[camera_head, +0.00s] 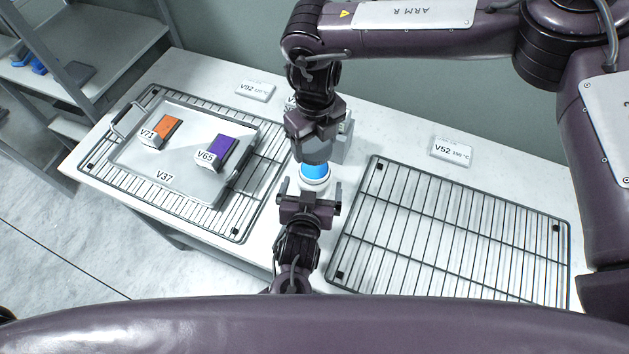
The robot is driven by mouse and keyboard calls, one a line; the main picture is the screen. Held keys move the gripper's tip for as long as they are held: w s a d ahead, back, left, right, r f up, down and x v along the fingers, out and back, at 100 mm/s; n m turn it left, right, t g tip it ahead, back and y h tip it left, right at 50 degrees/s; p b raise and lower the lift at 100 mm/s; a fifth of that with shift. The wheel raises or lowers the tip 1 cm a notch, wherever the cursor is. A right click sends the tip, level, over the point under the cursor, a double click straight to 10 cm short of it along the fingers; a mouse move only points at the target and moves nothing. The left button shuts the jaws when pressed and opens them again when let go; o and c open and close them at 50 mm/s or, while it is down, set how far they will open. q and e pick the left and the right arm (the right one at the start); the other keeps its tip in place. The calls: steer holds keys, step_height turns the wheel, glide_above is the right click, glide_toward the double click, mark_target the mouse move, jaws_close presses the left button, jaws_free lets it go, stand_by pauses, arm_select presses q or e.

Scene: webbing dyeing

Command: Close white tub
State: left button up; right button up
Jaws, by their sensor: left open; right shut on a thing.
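The white tub (315,185) stands on the table between the two racks, partly hidden by my grippers. A blue lid (314,171) is at the tub's top, directly under my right gripper. My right gripper (315,160) comes down from above and is shut on the blue lid. Whether the lid is seated on the tub or just above it I cannot tell. My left gripper (310,192) is open, with its fingers on either side of the tub at the near side; contact is not clear.
A tray (190,183) marked V37, holding an orange block (167,129) and a purple block (216,150), lies on the left wire rack (254,208). The right wire rack (450,235) is empty. A grey object (345,140) stands behind my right gripper. Labels V92 (255,91) and V52 (451,150) stand behind the racks.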

arm_select(q)
steer(key=x, duration=0.5)
steer(key=c, duration=1.5)
steer(key=shift+o, duration=0.2)
arm_select(e)
glide_above(315, 169)
steer(key=shift+f, duration=2.5)
steer(key=shift+f, duration=0.9)
steer(key=shift+f, duration=0.5)
